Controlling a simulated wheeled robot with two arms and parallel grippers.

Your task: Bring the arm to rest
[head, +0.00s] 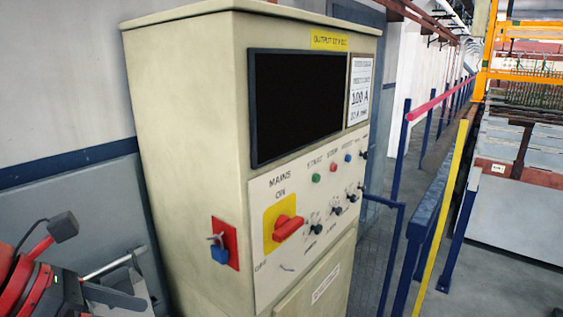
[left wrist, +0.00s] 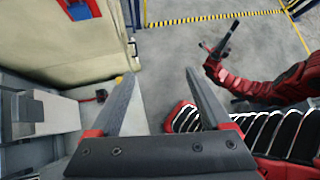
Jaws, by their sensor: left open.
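My left gripper (left wrist: 159,75) is open, its two long grey fingers wide apart with nothing between them but bare floor. In the head view my left arm is at the lower left, in front of the cabinet's left side, and its fingers are only partly in sight. My right arm shows at the right of the left wrist view, with its dark gripper (left wrist: 218,47) over the floor; it is too small to tell open from shut.
A cream control cabinet (head: 185,130) stands close ahead. It has a red mains switch (head: 289,228) on yellow and a blue padlock-like piece (head: 219,254) on a red plate. Blue railings (head: 395,250) stand to its right. Grey floor (left wrist: 170,50) is clear between the fingers.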

